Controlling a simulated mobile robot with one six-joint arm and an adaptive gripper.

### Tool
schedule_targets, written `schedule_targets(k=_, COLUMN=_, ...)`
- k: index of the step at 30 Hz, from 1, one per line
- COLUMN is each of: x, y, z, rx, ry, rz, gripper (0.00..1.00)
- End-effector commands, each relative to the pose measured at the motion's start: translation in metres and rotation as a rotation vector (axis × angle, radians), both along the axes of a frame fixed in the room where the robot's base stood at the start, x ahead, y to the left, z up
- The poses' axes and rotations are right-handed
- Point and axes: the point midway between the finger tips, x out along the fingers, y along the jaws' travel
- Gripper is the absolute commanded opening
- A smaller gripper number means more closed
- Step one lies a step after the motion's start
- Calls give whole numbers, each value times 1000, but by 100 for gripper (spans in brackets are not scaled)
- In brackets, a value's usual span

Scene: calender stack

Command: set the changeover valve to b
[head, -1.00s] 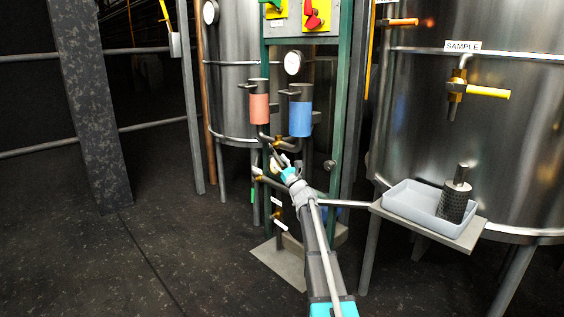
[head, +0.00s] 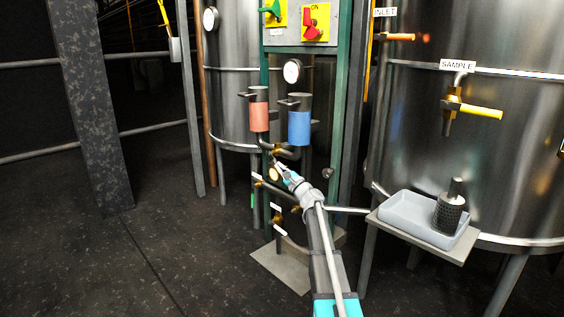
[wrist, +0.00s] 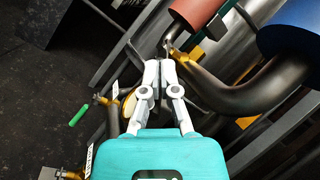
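The changeover valve appears to be the brass fitting (head: 284,152) on the pipework below the red filter housing (head: 258,112) and the blue filter housing (head: 299,122). In the wrist view, brass (wrist: 182,56) shows just beyond my fingertips, with a dark lever-like part near them. My gripper (head: 279,169) is at the pipework, just below that fitting. In the wrist view, my gripper (wrist: 159,63) has its fingers close together with a narrow gap. I cannot tell whether they touch or hold a handle. No a or b mark is readable.
Lower brass valves with white tags (head: 279,229) sit on the frame. Green posts (head: 340,125) flank the pipework. A grey tray (head: 412,216) with a perforated cylinder (head: 450,212) stands at right, beside the large tank (head: 520,140). The floor at left is clear.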

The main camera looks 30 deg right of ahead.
Motion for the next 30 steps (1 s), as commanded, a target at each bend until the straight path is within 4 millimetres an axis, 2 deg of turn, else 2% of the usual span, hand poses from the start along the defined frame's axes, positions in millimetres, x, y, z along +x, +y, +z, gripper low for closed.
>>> schedule_targets(k=1, x=-5, y=0, z=9, rx=-76, ry=-1, rz=-27, gripper=0)
schedule_targets(k=16, x=-43, y=-3, z=29, rx=-949, ry=-40, rz=-250, gripper=0)
schedule_targets(k=30, x=-87, y=-13, z=49, rx=-1869, ry=-149, rz=-321, gripper=0)
